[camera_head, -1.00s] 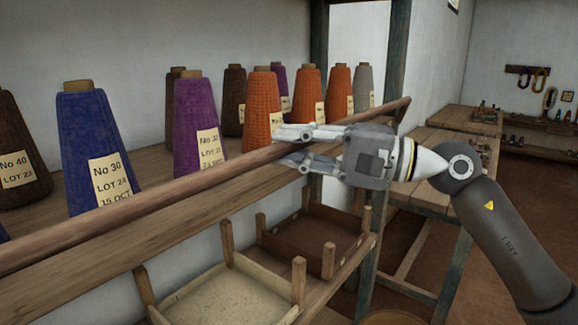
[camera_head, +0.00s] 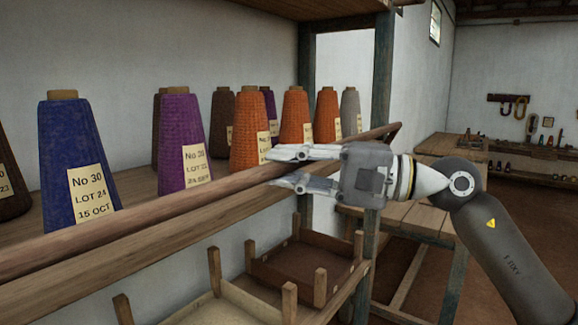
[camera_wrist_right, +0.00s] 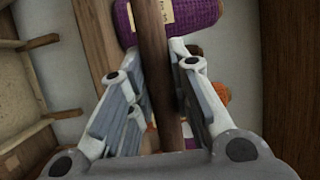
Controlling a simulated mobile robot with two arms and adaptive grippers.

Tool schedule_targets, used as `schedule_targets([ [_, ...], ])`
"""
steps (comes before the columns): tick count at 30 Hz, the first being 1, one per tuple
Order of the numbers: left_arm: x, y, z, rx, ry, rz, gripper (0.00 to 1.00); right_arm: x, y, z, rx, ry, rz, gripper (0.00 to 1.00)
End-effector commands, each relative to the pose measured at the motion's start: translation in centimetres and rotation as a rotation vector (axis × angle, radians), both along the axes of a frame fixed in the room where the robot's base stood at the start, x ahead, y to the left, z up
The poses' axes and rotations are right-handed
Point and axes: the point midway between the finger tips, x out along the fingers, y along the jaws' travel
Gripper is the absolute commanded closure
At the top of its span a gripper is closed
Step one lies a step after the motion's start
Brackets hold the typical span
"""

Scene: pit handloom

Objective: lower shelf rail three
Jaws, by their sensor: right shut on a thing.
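The shelf rail (camera_head: 140,218) is a long round brown wooden bar running along the front of the shelf of yarn cones, from the lower left to the upper right. My right gripper (camera_head: 272,168) is shut on the rail toward its far end. In the right wrist view the rail (camera_wrist_right: 153,60) passes between the two fingers (camera_wrist_right: 160,95). The rail lies close to the shelf's front edge; I cannot tell whether it touches the shelf board (camera_head: 130,262). My left gripper is not in view.
Yarn cones stand behind the rail, including a blue cone (camera_head: 75,150), a purple cone (camera_head: 182,140) and an orange cone (camera_head: 250,130). Wooden trays (camera_head: 300,262) with corner posts sit below. A workbench (camera_head: 410,213) stands beyond the shelf post at the right.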

Motion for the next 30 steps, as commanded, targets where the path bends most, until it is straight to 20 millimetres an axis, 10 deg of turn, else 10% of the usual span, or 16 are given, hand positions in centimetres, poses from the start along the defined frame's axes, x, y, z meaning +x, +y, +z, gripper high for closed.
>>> schedule_targets([
  [2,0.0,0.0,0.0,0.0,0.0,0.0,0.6,0.0,0.2,-0.5,-0.009,0.005,0.004,1.0],
  [3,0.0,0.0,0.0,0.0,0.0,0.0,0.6,0.0,0.2,-0.5,-0.009,0.005,0.004,0.76],
  [7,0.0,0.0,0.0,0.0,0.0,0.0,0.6,0.0,0.1,-0.3,-0.006,0.003,0.002,0.59],
  [20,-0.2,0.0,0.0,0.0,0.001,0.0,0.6,-0.1,-0.8,-0.1,0.001,0.001,-0.003,0.58],
  [30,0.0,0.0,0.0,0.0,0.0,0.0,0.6,-1.6,-7.5,-0.3,0.001,0.0,-0.006,0.58],
])
